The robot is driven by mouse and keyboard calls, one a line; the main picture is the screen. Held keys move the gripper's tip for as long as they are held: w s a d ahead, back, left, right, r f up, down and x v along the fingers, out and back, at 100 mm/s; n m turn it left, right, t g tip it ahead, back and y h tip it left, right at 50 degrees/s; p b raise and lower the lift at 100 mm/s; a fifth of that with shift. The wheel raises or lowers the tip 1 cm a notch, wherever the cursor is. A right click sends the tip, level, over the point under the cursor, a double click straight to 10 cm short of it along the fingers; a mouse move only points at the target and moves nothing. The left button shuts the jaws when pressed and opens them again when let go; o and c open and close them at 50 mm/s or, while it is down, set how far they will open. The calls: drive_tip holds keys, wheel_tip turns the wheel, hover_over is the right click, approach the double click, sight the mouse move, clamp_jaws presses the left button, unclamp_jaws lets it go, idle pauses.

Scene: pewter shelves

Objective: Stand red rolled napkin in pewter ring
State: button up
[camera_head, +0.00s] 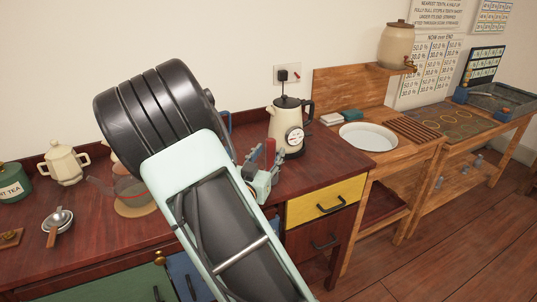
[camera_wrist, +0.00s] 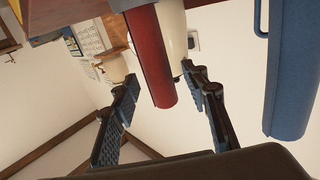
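The red rolled napkin (camera_wrist: 150,60) shows in the wrist view as a long red cylinder between the two fingers of my gripper (camera_wrist: 160,80). The fingers are spread, with a gap visible on each side of the napkin. In the head view my gripper (camera_head: 262,178) is over the dark wood counter, left of the cream kettle. A small red patch (camera_head: 270,152) beside it is probably the napkin, mostly hidden by my gripper. I cannot make out a pewter ring in either view; my arm covers much of the counter.
The cream kettle (camera_head: 287,128) stands close behind my gripper. A glass pot (camera_head: 130,192) on a round mat, a cream sugar pot (camera_head: 64,165) and a metal strainer (camera_head: 59,222) are on the left. A blue cylinder (camera_wrist: 290,75) is near my gripper. A white basin (camera_head: 368,137) is on the right.

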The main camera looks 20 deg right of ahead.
drive_tip(key=v, duration=1.2)
drive_tip(key=shift+r, duration=0.1)
idle(0.6)
